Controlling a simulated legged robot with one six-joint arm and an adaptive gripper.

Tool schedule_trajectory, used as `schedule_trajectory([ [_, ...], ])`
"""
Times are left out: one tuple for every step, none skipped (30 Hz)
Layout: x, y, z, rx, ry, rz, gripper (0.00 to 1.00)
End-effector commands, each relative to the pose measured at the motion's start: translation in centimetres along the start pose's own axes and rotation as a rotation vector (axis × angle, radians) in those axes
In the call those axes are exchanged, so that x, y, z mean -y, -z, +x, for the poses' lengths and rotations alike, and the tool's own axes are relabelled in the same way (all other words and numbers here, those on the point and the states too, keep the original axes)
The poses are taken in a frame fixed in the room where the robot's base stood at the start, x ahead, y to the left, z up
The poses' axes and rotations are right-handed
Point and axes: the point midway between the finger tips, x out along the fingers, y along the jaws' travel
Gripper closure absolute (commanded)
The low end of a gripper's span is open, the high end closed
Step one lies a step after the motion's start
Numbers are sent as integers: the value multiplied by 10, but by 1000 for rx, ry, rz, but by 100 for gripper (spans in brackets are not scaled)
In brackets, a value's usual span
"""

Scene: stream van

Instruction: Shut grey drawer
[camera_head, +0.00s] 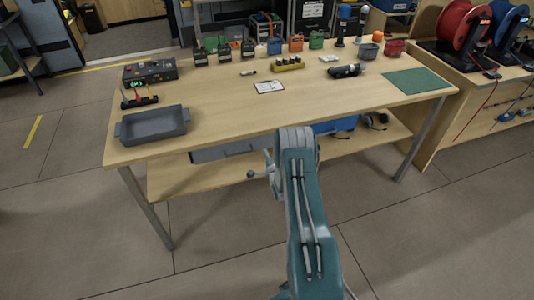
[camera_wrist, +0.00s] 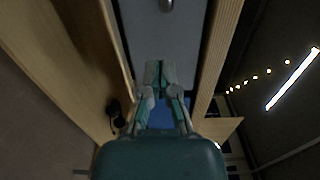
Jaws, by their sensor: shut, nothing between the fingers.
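The grey drawer (camera_head: 225,151) sits under the table top, left of my arm, and its right end is hidden behind the arm. In the head view the fingers are hidden by my arm. How far the drawer stands out is not clear.
The wooden table (camera_head: 215,105) carries a grey tray (camera_head: 153,125) at the front left and a green mat (camera_head: 418,82) at the right. A lower shelf (camera_head: 190,180) runs beneath, with headphones (camera_head: 375,120) on it. The floor at left is clear.

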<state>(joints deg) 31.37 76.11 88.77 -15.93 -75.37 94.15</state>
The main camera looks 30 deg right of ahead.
Motion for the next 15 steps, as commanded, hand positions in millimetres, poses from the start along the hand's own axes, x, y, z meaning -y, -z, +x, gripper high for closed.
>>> schedule_trajectory([
  [-1,1,-7,-1,-3,1,100],
  [-1,1,-9,-2,-3,1,100],
  [-2,1,-13,-2,-5,1,100],
  [-2,1,-16,-2,-4,1,100],
  [-1,1,-19,-2,-3,1,100],
  [-1,2,-24,-3,-4,1,100],
  [-1,2,-27,-3,-3,1,100],
  [-1,2,-31,-4,-3,1,100],
  [-1,2,-36,-4,-4,1,100],
  [-1,2,-41,-4,-4,1,100],
  [-1,2,-45,-4,-4,1,100],
  [-1,2,-52,-5,-5,2,100],
  [-2,2,-57,-4,-5,2,100],
  [-2,2,-63,-4,-6,2,100],
  [-1,2,-70,-4,-5,2,100],
])
